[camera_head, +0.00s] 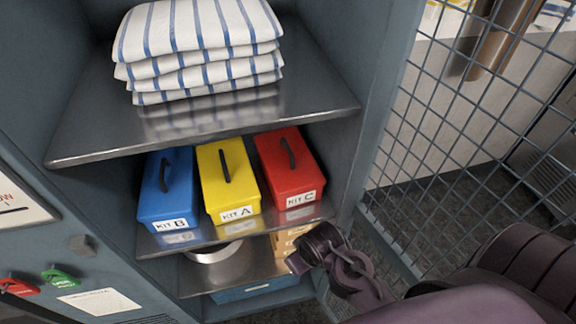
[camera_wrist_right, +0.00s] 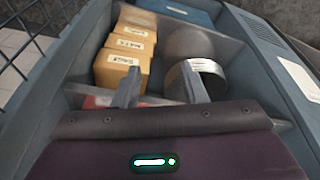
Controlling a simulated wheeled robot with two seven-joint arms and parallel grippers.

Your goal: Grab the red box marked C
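The red box marked KIT C (camera_head: 291,172) stands on the middle shelf of the cabinet, at the right end of a row of three boxes. It has a dark arched handle (camera_head: 287,152) on its lid. My right gripper (camera_head: 303,256) is below and in front of the red box, apart from it. In the right wrist view its two fingers (camera_wrist_right: 160,87) are spread with nothing held between them. A strip of red (camera_wrist_right: 97,102) shows there beside the fingers, mostly hidden by the gripper body. My left gripper is not in view.
The yellow KIT A box (camera_head: 228,182) and the blue KIT B box (camera_head: 167,190) stand left of the red one. Striped towels (camera_head: 200,50) lie on the shelf above. Cardboard boxes (camera_wrist_right: 122,65) and a metal pot (camera_wrist_right: 207,77) occupy the shelf below. A wire-mesh door (camera_head: 470,130) is at right.

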